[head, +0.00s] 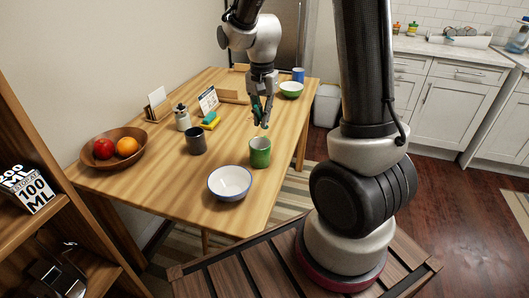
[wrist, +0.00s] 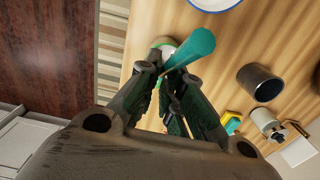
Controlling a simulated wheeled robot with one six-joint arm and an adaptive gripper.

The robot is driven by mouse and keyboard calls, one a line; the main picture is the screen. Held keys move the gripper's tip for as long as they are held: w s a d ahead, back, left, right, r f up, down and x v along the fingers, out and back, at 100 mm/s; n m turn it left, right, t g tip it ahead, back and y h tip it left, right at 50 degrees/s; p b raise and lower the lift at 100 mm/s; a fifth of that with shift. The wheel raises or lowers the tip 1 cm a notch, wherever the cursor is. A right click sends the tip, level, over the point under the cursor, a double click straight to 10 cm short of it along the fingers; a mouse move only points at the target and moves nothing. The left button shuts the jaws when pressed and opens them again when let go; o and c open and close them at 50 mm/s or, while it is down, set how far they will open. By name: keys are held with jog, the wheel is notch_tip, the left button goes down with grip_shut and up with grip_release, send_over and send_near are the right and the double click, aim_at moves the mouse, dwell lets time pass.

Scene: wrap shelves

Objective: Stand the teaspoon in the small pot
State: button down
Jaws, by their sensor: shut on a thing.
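My gripper (head: 262,112) is above the table and shut on the teaspoon. In the wrist view, the teaspoon's teal part (wrist: 192,50) sticks out from between my fingertips (wrist: 172,82). In the head view, the teaspoon is small and partly hidden by the fingers. A green pot-like vessel (head: 260,154) stands upright on the table, a little below my gripper in the picture. In the wrist view, the teaspoon partly covers it. A dark grey cup-like vessel (head: 196,142) stands to its left and also shows in the wrist view (wrist: 262,82). I cannot tell which is the small pot.
A white bowl (head: 230,183) stands in front of the green vessel.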

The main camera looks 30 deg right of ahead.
notch_tip(320, 180, down, 8)
dwell(0.4)
jog(key=shift+f, duration=0.1)
jog(key=shift+f, duration=0.35)
jog(key=shift+f, duration=0.1)
jog(key=c, duration=1.6)
grip_release()
jog(key=shift+o, duration=0.2)
